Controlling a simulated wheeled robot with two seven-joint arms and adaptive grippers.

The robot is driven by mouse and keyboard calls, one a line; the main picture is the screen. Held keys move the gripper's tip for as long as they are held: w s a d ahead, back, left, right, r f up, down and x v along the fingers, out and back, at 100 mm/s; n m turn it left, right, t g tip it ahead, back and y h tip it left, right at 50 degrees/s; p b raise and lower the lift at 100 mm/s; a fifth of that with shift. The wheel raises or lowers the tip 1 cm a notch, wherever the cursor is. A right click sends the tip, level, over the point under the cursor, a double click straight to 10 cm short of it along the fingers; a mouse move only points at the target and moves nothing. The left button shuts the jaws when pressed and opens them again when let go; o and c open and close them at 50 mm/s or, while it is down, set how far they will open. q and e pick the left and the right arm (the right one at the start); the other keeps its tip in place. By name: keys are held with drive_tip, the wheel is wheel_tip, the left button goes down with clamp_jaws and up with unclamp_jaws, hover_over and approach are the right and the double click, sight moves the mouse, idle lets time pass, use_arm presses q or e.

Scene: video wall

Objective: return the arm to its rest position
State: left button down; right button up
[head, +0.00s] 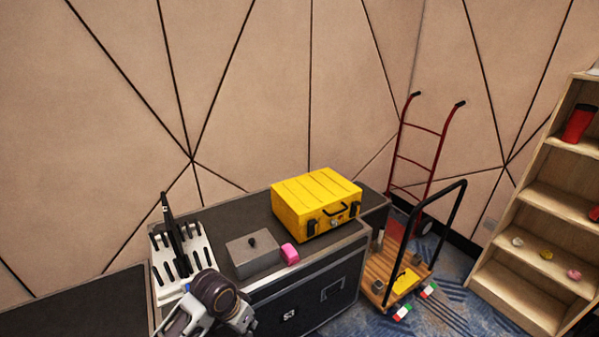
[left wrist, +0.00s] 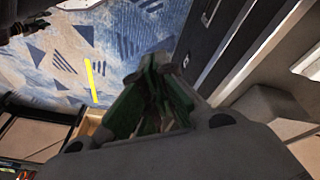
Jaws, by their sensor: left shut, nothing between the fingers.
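My left gripper (left wrist: 155,75) shows in the left wrist view, with its dark green finger pads close together. It is shut with nothing between the fingers. Blue patterned carpet lies behind the fingers, and a dark case-like side runs along the upper right. In the head view, a grey and dark part of my arm shows at the bottom, in front of the black case; I cannot make out the fingertips there.
A wooden cart (head: 410,268), a red hand truck (head: 421,160) and a wooden shelf (head: 550,195) stand to the right.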

use_arm(q)
drive_tip(key=s+a+n+t+y, duration=0.2)
drive_tip(key=s+a+n, duration=0.2)
drive_tip(key=s+a, duration=0.6)
drive_tip(key=s+f+g, duration=0.1)
drive_tip(key=s+f, duration=0.1)
drive_tip(key=f, duration=1.4)
drive_tip(key=s+f, duration=0.2)
drive_tip(key=f, duration=1.4)
drive_tip(key=s+a+f, duration=0.2)
drive_tip(key=s+f, duration=0.8)
drive_tip(key=s+a+f+m+g, duration=0.1)
drive_tip(key=s+a+f, duration=0.2)
drive_tip(key=s+f, duration=0.7)
drive_tip(key=shift+s+a+g+y, duration=0.25)
drive_tip(key=shift+s+g+y, duration=0.05)
drive_tip(key=shift+s, duration=0.35)
use_arm(e)
drive_tip(key=shift+s+a, duration=0.25)
drive_tip(key=shift+a, duration=0.4)
drive_tip(key=shift+s+a, duration=0.25)
drive_tip(key=shift+a, duration=0.35)
drive_tip(key=shift+s+f, duration=0.1)
drive_tip(key=shift+s, duration=0.1)
